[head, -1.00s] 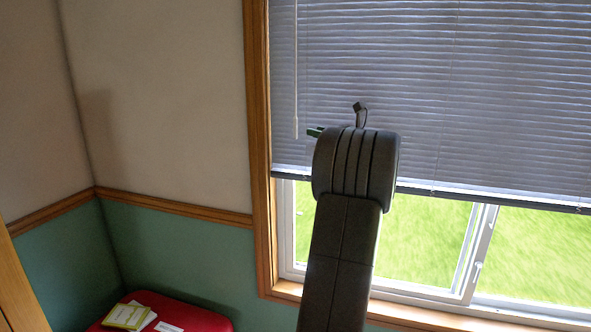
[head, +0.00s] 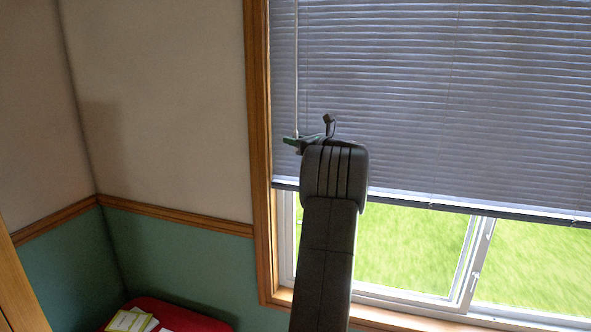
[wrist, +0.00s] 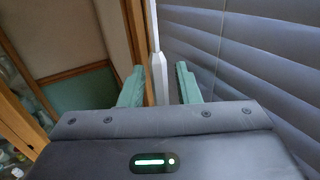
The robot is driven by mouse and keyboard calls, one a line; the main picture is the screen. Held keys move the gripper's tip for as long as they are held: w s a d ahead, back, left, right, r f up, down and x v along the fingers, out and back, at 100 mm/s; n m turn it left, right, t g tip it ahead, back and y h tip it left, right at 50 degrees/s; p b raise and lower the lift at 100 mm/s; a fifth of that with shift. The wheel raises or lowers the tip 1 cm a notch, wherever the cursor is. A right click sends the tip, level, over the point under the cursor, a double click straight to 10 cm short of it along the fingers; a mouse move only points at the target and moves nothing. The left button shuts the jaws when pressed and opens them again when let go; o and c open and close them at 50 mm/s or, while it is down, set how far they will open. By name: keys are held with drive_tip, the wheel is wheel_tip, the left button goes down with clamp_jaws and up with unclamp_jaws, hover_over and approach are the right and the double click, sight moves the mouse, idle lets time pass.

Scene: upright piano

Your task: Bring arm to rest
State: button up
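My gripper (wrist: 159,86) is open, its two green fingers apart with a clear gap between them. The white blind wand (wrist: 158,65) shows in that gap in the wrist view, with space on both sides. I cannot tell whether it is between the fingers or beyond them. In the head view, my raised arm stands in front of the window. A green part of my gripper (head: 291,141) sticks out left of the arm's end, at the lower end of the hanging wand (head: 296,70). The rest of the gripper is hidden behind my arm.
The grey blind (head: 450,100) covers the upper window and is close on the right in the wrist view. The wooden window frame (head: 258,150) stands left of my arm. A red surface (head: 195,318) with papers (head: 128,320) is at the lower left.

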drive_tip(key=shift+d+r+g+p, duration=0.2)
drive_tip(key=shift+r+g+p, duration=0.1)
drive_tip(key=shift+p, duration=0.1)
drive_tip(key=shift+a+n+g+y+p, duration=0.1)
drive_tip(key=shift+n+g+y+p, duration=0.3)
drive_tip(key=shift+p, duration=0.45)
drive_tip(key=f+b+v, duration=0.1)
drive_tip(key=b+v, duration=0.8)
drive_tip(key=v, duration=0.5)
drive_tip(key=shift+f+b, duration=0.4)
drive_tip(key=b, duration=0.6)
drive_tip(key=shift+f, duration=0.2)
drive_tip(key=shift+r+p+x, duration=0.1)
drive_tip(key=shift+p+x, duration=0.05)
drive_tip(key=shift+x, duration=0.55)
drive_tip(key=shift+r+p+x, duration=0.15)
drive_tip(key=shift+x, duration=0.55)
